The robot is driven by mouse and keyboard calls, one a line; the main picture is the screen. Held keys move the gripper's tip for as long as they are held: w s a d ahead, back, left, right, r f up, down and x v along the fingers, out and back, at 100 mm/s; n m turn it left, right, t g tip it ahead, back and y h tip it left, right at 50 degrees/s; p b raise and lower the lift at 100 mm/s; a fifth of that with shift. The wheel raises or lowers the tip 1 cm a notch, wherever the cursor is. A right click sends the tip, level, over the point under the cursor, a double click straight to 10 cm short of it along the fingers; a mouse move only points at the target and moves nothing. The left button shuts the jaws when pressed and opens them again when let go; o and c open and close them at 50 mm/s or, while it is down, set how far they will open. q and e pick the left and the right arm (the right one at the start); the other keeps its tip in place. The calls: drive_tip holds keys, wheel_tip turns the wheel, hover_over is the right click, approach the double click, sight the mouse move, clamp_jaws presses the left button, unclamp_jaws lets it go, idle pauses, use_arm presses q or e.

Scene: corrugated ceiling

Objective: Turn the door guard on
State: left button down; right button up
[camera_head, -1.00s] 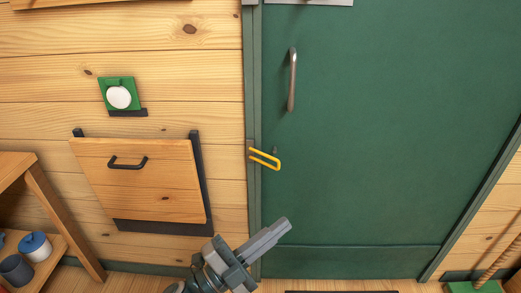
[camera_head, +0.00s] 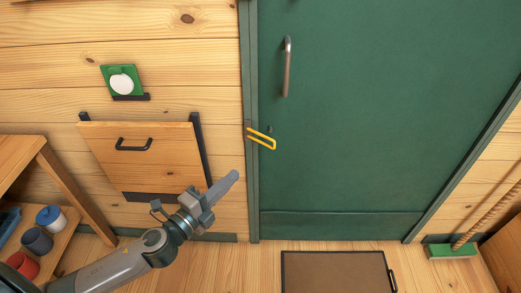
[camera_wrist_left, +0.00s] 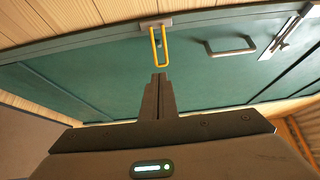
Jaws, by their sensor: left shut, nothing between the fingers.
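The door guard (camera_head: 262,138) is a yellow U-shaped bar hinged on the frame at the left of the green door (camera_head: 350,130). It sticks out from the frame near a small dark knob (camera_head: 270,128) on the door. In the left wrist view the guard (camera_wrist_left: 153,48) hangs just beyond my fingertips. My left gripper (camera_head: 234,175) is shut and empty, below and left of the guard in the head view, apart from it. It also shows in the left wrist view (camera_wrist_left: 159,78), fingers together, pointing at the guard. My right gripper is not in view.
A metal door handle (camera_head: 287,67) is above the guard. A wooden flap with a black handle (camera_head: 135,146) is on the wall at left. A shelf with cups (camera_head: 37,240) stands at lower left. A brown mat (camera_head: 335,272) lies before the door, and a broom (camera_head: 452,250) is at right.

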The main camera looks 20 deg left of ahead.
sight(268, 144)
use_arm(q)
drive_tip(key=shift+w, duration=0.15)
